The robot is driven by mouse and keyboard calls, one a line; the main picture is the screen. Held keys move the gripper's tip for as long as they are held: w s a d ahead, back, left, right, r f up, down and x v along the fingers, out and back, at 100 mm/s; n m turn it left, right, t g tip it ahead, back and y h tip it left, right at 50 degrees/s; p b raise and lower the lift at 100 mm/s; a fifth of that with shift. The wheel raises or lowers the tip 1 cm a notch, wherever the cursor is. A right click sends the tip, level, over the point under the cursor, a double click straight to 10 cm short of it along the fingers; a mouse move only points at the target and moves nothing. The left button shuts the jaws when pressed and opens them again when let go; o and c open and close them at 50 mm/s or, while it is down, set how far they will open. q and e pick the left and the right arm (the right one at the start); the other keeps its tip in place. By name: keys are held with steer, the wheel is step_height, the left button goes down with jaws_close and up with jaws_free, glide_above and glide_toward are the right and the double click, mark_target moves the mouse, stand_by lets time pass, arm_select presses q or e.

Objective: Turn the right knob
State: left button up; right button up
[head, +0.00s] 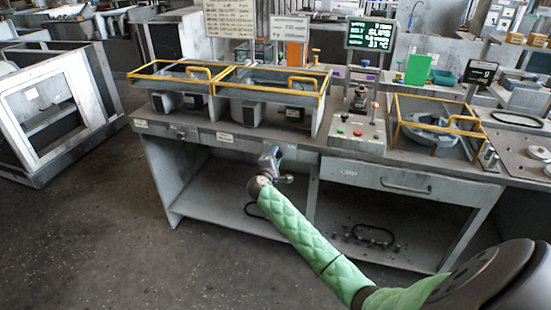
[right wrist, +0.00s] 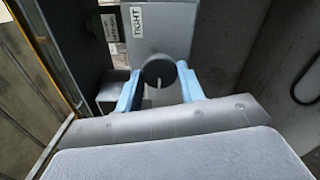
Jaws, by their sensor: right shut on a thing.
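The right knob (right wrist: 158,69) is a round dark knob with a pale line on its face, below a "TIGHT" label in the right wrist view. The line points roughly straight down in that picture. My right gripper (right wrist: 160,90) has its two light-blue fingers on either side of the knob and is shut on it. In the head view my right gripper (head: 269,158) is at the front edge of the workbench (head: 235,138), below the yellow-framed housings, and it hides the knob there. My left gripper is not in view.
Yellow-handled frames (head: 270,90) stand on the bench top. A control box (head: 356,132) with red and green buttons is to their right. A drawer (head: 400,183) lies right of my gripper, and an open lower shelf (head: 225,208) is below.

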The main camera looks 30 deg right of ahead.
steer(key=shift+f, duration=0.1)
steer(key=o, duration=1)
steer(key=shift+c, duration=0.2)
steer(key=shift+s+a, duration=0.3)
steer(key=shift+a, duration=0.05)
arm_select(q)
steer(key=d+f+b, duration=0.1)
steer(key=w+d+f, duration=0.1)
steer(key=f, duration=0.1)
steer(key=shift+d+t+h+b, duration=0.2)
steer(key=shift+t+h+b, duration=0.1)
steer(key=shift+b, duration=0.1)
arm_select(e)
steer(key=v, duration=0.7)
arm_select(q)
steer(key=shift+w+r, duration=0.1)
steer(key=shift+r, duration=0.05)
